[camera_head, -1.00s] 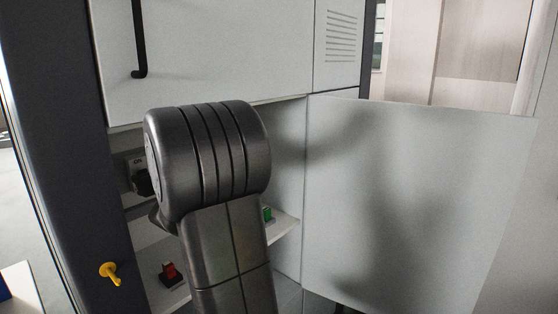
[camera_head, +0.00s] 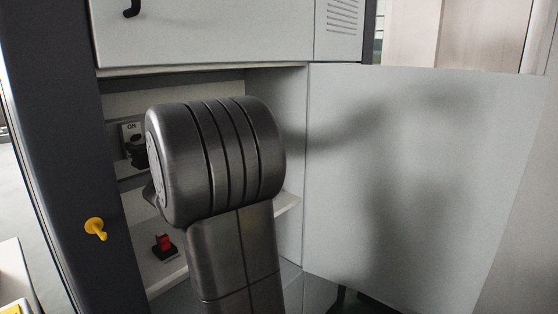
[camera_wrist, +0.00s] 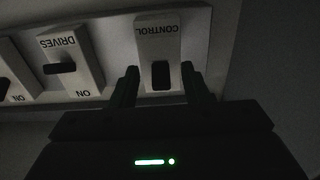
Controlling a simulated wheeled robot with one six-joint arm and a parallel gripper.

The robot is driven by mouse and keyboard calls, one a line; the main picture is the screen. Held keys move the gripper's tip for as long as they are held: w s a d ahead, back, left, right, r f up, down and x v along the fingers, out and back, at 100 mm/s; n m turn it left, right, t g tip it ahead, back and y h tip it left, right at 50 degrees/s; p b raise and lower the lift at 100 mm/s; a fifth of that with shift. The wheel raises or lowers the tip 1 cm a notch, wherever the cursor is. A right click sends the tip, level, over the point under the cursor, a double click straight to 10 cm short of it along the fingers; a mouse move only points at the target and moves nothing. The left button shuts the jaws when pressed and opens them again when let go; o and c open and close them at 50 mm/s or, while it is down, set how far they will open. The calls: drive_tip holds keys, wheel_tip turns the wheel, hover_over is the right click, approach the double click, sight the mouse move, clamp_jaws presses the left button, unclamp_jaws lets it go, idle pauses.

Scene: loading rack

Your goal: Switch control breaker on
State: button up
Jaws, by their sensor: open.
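The control breaker (camera_wrist: 158,38) is a pale plate labelled CONTROL, upside down in the wrist view, with a dark switch lever (camera_wrist: 161,75) at its lower end. My gripper (camera_wrist: 160,80) is open, with one dark finger on each side of the control breaker's lower part. Whether the fingers touch it, I cannot tell. The drives breaker (camera_wrist: 70,62) sits to its left, with a dark lever and an ON mark. In the head view my arm hides the gripper and most of the breaker panel; an ON label (camera_head: 131,127) shows at the panel's left.
The cabinet door (camera_head: 410,170) stands open at the right. Another breaker (camera_wrist: 12,75) is at the wrist view's left edge.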

drive_tip(key=shift+a+f+t+y+b, duration=0.1)
drive_tip(key=shift+f+t+y+b, duration=0.7)
drive_tip(key=shift+b, duration=3.35)
drive_tip(key=shift+w+f+y+b, duration=0.1)
drive_tip(key=shift+y+b, duration=0.2)
drive_tip(key=shift+b, duration=0.7)
drive_tip(key=shift+t+b, duration=0.4)
